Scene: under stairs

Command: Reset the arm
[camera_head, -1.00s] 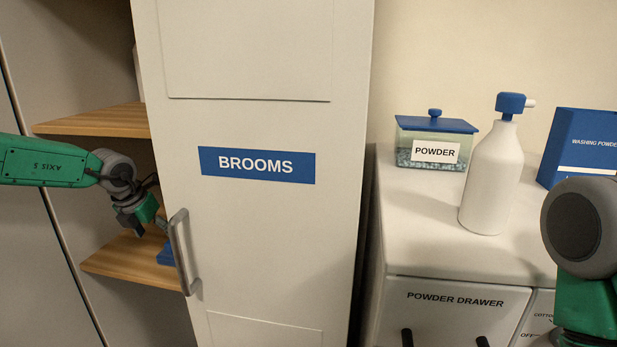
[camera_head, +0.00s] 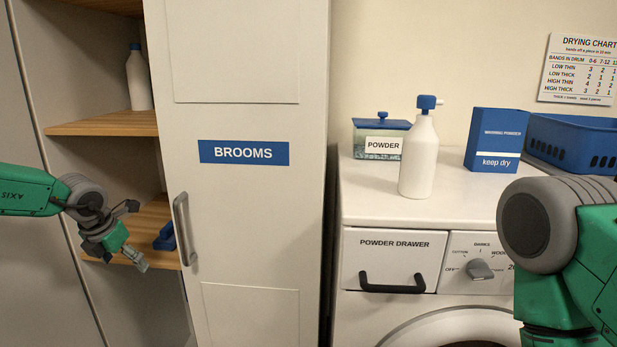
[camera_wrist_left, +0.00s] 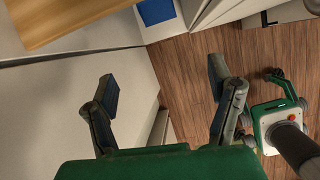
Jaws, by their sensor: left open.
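My left arm comes in from the left in the head view. Its gripper (camera_head: 136,236) is in front of the lower shelf (camera_head: 152,222) of the open cupboard, left of the door handle (camera_head: 184,229). In the left wrist view the two fingers (camera_wrist_left: 162,84) are wide apart with nothing between them. My right arm (camera_head: 560,235) fills the right edge of the head view; its gripper is not shown.
The BROOMS door (camera_head: 243,152) stands right of the shelves. A blue object (camera_head: 165,238) lies on the lower shelf; a white bottle (camera_head: 139,82) stands above. The washing machine top (camera_head: 370,200) bears a pump bottle (camera_head: 419,155), powder box (camera_head: 496,140) and blue basket (camera_head: 575,140).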

